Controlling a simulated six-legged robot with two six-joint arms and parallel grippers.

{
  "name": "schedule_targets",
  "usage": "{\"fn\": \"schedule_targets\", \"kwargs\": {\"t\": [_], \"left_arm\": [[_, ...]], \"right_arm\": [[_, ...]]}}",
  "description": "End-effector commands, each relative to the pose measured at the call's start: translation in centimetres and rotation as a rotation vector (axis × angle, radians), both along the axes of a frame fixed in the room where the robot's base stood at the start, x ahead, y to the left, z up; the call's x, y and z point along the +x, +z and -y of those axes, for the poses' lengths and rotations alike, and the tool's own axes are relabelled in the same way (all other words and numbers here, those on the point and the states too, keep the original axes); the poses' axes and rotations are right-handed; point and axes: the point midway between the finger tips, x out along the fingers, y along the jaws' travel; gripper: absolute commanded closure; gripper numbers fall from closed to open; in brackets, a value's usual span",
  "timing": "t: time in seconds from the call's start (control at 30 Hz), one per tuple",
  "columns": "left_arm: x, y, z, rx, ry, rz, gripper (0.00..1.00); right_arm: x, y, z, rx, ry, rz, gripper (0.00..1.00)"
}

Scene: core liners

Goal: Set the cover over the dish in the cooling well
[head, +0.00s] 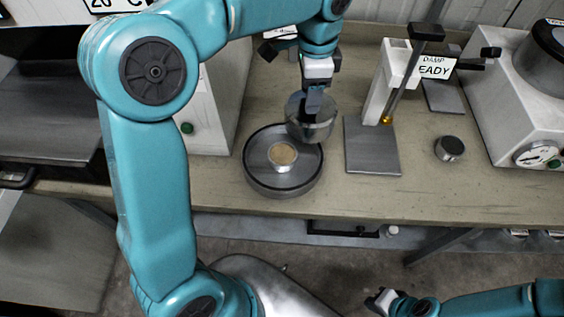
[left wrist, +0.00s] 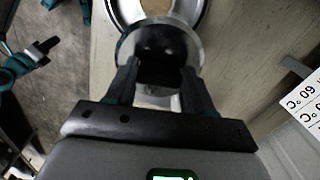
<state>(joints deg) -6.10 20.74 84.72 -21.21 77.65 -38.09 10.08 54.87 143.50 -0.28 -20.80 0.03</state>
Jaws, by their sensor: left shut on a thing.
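The cooling well (head: 253,178) is a round dark dish-shaped vessel with a metal rim on the bench. A small metal dish (head: 282,166) with tan contents sits inside it. The cover (head: 311,128) is a grey metal round piece. My left gripper (head: 314,103) is shut on the cover and holds it over the well's back right rim, right of and behind the dish. In the left wrist view the cover (left wrist: 197,52) is between the fingers, with part of the well (left wrist: 120,14) beyond it. My right gripper (head: 380,300) is low at the front, away from the bench; its jaw state is unclear.
A stand with a grey base plate (head: 372,158) and white column is right of the well. A small dark-topped round piece (head: 449,148) lies farther right, near a white machine (head: 510,115). A white cabinet (head: 215,110) stands left of the well.

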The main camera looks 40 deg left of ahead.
Motion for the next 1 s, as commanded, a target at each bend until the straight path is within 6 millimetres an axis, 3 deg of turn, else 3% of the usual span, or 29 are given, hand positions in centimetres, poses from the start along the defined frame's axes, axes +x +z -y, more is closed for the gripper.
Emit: {"fn": "schedule_targets", "kwargs": {"t": [0.1,0.23,0.4,0.5,0.63,1.0], "left_arm": [[-1.3,2.4,-1.3,-0.002,-0.322,0.001,0.99],[-2.8,4.7,-2.3,-0.007,-0.627,-0.004,0.99],[-4.1,6.4,-3.1,-0.012,-0.873,-0.009,0.99],[-4.5,6.4,-3.3,-0.013,-0.933,-0.01,0.99],[-4.7,3.9,-3.4,-0.016,-0.952,-0.015,0.99],[-4.7,-6.4,-3.5,-0.016,-0.946,-0.014,0.99]], "right_arm": [[0.0,-1.1,0.0,0.0,0.0,0.0,1.0],[0.0,-1.6,0.0,0.0,0.0,0.0,1.0],[0.0,-2.0,0.0,0.0,0.0,0.0,1.0],[0.0,-2.2,0.0,0.0,0.0,0.0,1.0],[0.0,-2.8,0.0,0.0,0.0,0.0,1.0],[0.0,-4.1,0.0,0.0,0.0,0.0,1.0]]}}
